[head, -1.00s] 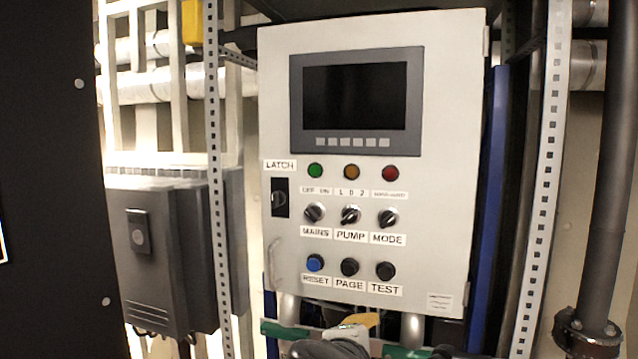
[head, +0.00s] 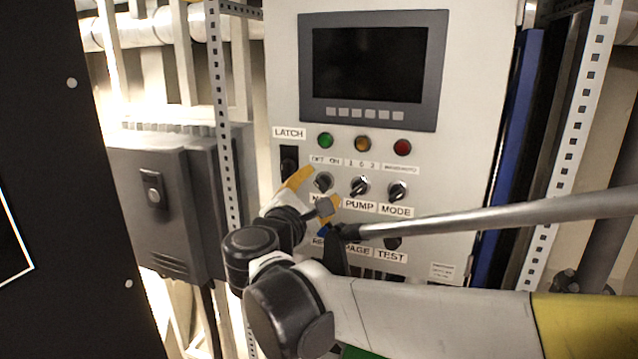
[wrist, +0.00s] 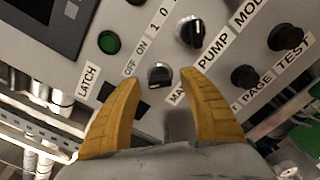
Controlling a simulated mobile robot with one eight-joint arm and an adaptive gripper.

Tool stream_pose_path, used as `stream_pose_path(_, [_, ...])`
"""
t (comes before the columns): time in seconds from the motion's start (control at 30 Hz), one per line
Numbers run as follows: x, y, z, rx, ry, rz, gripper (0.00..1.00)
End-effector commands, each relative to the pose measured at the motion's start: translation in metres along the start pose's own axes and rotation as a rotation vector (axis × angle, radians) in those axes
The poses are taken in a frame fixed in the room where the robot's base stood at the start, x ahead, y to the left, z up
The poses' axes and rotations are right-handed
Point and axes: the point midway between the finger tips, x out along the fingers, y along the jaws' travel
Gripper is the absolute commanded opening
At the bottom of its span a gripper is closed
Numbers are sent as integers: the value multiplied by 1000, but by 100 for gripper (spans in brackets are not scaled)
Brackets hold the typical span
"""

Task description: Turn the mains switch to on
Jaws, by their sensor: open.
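The mains switch (head: 323,182) is a dark rotary knob on the light grey panel, left of the pump switch (head: 359,187). In the wrist view the mains switch (wrist: 160,75) lies just beyond the fingertips, centred between them, with an "OFF ON" label above it. My gripper (head: 318,190) has yellow fingers and stands in front of the panel at the mains switch, partly covering its label in the head view. In the wrist view my gripper (wrist: 160,78) is open and empty, its fingers on either side of the knob. I cannot tell whether they touch the panel.
The mode switch (head: 397,191) is further right. A green lamp (head: 325,140) sits above the mains switch and a latch (head: 289,160) to its left. The test button (head: 392,243) is below. A perforated metal post (head: 225,130) stands left of the panel.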

Motion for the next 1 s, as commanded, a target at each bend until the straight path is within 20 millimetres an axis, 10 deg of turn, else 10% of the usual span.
stream_pose_path(0.43, [13, 0, 0, 1, 0, 0, 49])
stream_pose_path(0.6, [13, 0, 0, 1, 0, -1, 0])
stream_pose_path(1.0, [13, -1, 0, 54, 0, -1, 0])
